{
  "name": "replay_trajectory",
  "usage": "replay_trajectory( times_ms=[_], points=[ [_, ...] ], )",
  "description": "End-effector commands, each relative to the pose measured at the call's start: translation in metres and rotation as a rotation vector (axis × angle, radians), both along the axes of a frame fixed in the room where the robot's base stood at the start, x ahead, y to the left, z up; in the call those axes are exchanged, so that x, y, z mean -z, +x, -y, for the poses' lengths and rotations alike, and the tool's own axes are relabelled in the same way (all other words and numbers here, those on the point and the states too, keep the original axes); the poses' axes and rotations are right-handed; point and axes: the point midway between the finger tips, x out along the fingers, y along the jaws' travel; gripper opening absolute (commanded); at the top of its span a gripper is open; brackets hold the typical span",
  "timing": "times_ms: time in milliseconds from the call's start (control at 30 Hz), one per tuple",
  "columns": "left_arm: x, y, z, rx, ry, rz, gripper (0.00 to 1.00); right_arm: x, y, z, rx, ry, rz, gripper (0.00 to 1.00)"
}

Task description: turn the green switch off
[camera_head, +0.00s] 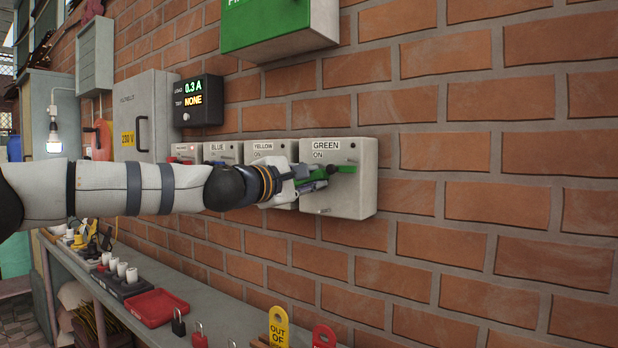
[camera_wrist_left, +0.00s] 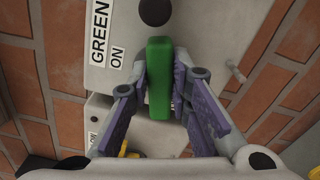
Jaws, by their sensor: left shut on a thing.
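The green switch box (camera_head: 350,196) is a pale box on the brick wall, labelled GREEN, with ON below the name. Its green lever (camera_head: 346,168) sticks out to the left, about level, near the ON mark. My left gripper (camera_head: 316,178) reaches the lever from the left. In the left wrist view the green lever (camera_wrist_left: 159,78) stands between the fingers of my left gripper (camera_wrist_left: 170,95), which is shut on it. A dark round knob (camera_wrist_left: 154,11) shows at the lever's far end. The lower part of the box is partly hidden by the gripper. My right gripper is not in view.
Yellow (camera_head: 270,148), blue (camera_head: 222,150) and red (camera_head: 185,151) switch boxes stand in a row to the left. A display (camera_head: 198,101) reads 0.3 A and NONE. A shelf (camera_head: 228,322) below holds a red tray (camera_head: 152,308), padlocks and tags. The wall at right is clear.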

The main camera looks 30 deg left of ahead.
Motion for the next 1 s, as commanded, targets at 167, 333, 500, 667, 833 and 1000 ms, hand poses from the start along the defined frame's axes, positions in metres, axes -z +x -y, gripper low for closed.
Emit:
replay_trajectory(
  times_ms=[167, 333, 500, 667, 833, 1000],
  points=[
    [0.0010, -0.0001, 0.0002, 0.000, 0.124, 0.010, 0.00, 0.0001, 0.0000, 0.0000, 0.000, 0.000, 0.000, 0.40],
    [0.0017, -0.0001, 0.0002, 0.000, 0.214, 0.017, 0.00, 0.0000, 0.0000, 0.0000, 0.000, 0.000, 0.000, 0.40],
    [0.0024, 0.0000, 0.0002, -0.001, 0.272, 0.021, 0.00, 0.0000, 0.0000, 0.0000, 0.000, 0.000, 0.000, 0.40],
    [0.0028, 0.0000, 0.0001, -0.001, 0.301, 0.023, 0.00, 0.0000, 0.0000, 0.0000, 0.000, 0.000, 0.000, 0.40],
    [0.0029, 0.0001, 0.0001, -0.001, 0.311, 0.024, 0.00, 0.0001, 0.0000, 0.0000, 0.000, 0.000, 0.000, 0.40],
    [0.0029, 0.0001, 0.0001, -0.001, 0.312, 0.024, 0.00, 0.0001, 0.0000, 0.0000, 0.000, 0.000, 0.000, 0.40]
  ],
)
